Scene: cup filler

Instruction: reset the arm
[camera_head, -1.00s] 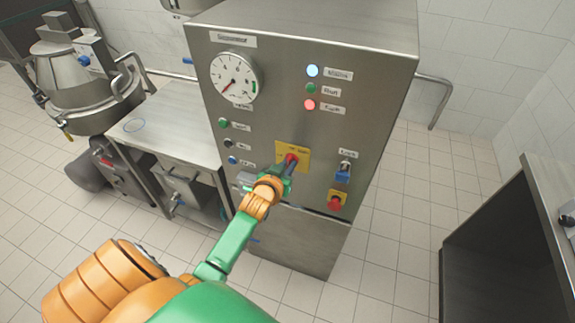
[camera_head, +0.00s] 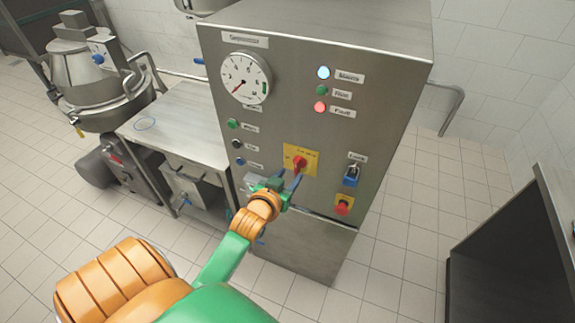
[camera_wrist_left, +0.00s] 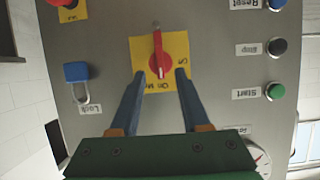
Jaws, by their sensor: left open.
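My left gripper (camera_head: 289,181) is open in front of the steel control cabinet (camera_head: 300,239), just below the red rotary switch (camera_head: 298,162) on its yellow plate. In the left wrist view the gripper's two blue fingers (camera_wrist_left: 157,88) stand apart, one at each side below the red switch knob (camera_wrist_left: 158,54). The fingers hold nothing, and a gap shows between them and the knob. My right gripper is not in view.
A blue padlock (camera_head: 350,175) hangs right of the switch, above a red stop button (camera_head: 343,207). Buttons and a gauge (camera_head: 245,78) are at left. A steel table (camera_head: 180,125) stands left; a dark open cabinet (camera_head: 510,240) stands right.

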